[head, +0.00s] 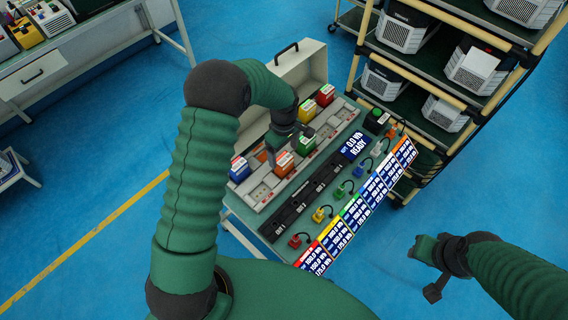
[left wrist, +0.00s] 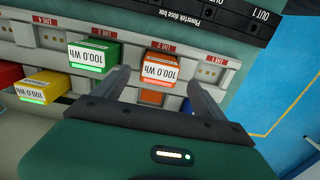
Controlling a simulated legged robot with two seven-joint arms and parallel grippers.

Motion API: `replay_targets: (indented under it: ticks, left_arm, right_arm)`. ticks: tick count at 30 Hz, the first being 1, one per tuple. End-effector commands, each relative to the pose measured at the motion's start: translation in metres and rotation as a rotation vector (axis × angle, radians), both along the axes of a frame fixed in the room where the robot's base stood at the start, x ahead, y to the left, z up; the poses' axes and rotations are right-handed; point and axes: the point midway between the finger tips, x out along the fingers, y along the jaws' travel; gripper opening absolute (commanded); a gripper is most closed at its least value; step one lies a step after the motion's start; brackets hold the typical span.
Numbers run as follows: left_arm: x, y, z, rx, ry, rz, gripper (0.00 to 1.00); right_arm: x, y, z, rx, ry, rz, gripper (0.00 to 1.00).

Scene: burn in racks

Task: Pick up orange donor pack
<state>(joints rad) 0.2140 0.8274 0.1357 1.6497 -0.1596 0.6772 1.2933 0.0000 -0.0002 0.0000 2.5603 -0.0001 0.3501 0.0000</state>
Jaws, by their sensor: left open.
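The orange donor pack (head: 284,163) sits in a slot of the long grey rack (head: 262,196) on the bench, between the blue pack (head: 239,170) and the green pack (head: 305,143). My left gripper (head: 277,148) is over it, its fingers partly hidden by the wrist. In the left wrist view the orange pack (left wrist: 161,68) shows its 100.0 Wh label. The open left fingers (left wrist: 157,84) lie to either side of it in the picture, with nothing held; contact cannot be told. My right gripper (head: 432,268) hangs over the floor, away from the bench.
Yellow (head: 306,110) and red (head: 325,95) packs stand farther along the rack, before an open grey case (head: 300,68). A black output strip (head: 310,197), coloured plugs and label cards fill the near side. A shelf rack (head: 432,75) stands behind.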

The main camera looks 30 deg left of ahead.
Motion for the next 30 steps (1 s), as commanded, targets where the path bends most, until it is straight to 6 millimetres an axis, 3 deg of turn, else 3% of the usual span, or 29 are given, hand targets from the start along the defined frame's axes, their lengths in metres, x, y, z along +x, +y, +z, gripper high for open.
replay_targets:
  ticks: [14,21,30]
  left_arm:
    - [-0.001,-0.001,-0.07,-0.001,-0.001,-0.001,0.82]
    - [0.0,-0.001,-0.075,0.0,-0.004,0.0,0.82]
    - [0.0,-0.001,-0.075,0.0,-0.004,-0.001,0.44]
  right_arm:
    - [0.0,0.0,0.018,0.0,0.0,0.0,0.32]
    - [0.0,0.0,0.017,0.0,0.0,0.0,0.32]
    - [0.0,0.0,0.017,0.0,0.0,0.0,0.32]
